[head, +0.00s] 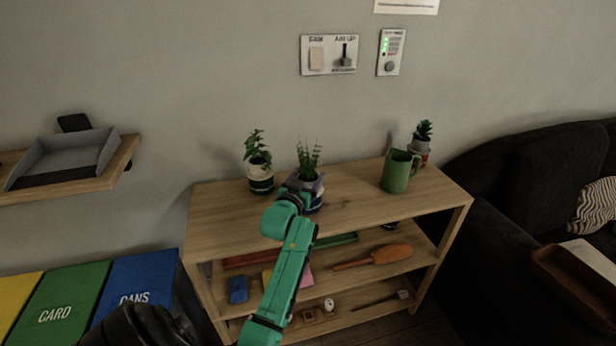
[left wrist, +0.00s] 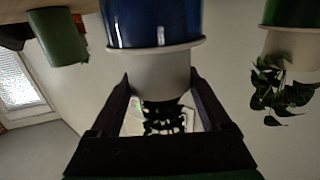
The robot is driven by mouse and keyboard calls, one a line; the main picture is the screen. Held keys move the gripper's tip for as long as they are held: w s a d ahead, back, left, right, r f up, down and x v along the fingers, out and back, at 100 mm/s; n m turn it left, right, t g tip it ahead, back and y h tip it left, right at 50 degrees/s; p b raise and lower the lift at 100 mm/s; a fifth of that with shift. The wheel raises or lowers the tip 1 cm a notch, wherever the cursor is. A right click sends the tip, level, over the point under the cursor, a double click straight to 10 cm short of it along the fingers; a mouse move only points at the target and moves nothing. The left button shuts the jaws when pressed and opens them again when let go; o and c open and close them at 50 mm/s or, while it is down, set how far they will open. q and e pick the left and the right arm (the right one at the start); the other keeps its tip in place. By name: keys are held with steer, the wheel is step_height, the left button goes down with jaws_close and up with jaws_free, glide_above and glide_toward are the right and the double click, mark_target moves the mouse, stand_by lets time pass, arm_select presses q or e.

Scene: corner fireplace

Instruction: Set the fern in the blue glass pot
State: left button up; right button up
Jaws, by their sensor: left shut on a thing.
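The fern (head: 308,158) stands upright in a small grey-white inner pot above the wooden shelf unit's top. My left gripper (head: 297,182) is shut on this inner pot (left wrist: 160,75), with one finger on each side in the left wrist view, where the picture is upside down. The blue glass pot (left wrist: 153,22) stands directly under it on the shelf top. The inner pot's lower part is hidden by the blue pot's pale rim, so it appears to sit at least partly inside. In the head view my gripper hides most of the blue pot. My right gripper is not in view.
On the shelf top (head: 350,205), a leafy plant in a banded pot (head: 261,181) stands to the left. A green mug (head: 397,173) and a small succulent (head: 423,133) stand to the right. The shelf's front middle is clear. Bins stand at lower left, a dark sofa at right.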

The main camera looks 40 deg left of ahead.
arm_select(q)
steer(key=o, duration=0.8)
steer(key=shift+s, duration=0.1)
steer(key=shift+s+d+f, duration=0.1)
steer(key=shift+s+d, duration=0.1)
steer(key=shift+s, duration=0.15)
steer(key=b+v, duration=0.1)
steer(key=v, duration=1.2)
steer(key=shift+s, duration=0.3)
steer(key=shift+d, duration=0.1)
